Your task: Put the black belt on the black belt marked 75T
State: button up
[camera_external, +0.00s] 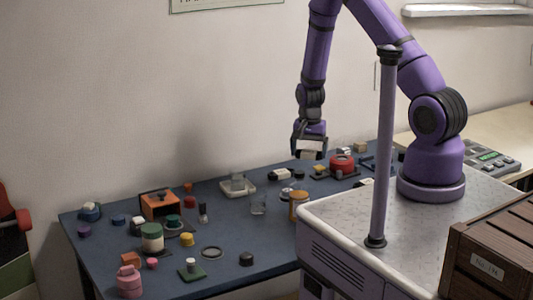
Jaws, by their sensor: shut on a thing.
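My gripper (310,154) hangs above the back right part of the table, well behind and to the right of the ring. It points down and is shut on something. A pale patch shows between the dark fingers, but I cannot make out what is held. I cannot pick out a second belt for sure.
The blue table (185,225) is crowded with small parts. An orange box (160,204), a green-topped jar (152,237), a white tray (237,187) and an amber jar (299,204) stand on it. A red round part (342,164) sits below right of my gripper.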

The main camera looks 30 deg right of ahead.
jog(key=f, duration=0.5)
jog(key=shift+w+f, duration=0.25)
jog(key=shift+w, duration=0.05)
send_over(281, 171)
jog(key=shift+s+f, duration=0.15)
jog(key=shift+f, duration=2.3)
jog(key=shift+f, duration=0.15)
jog(key=o, duration=0.6)
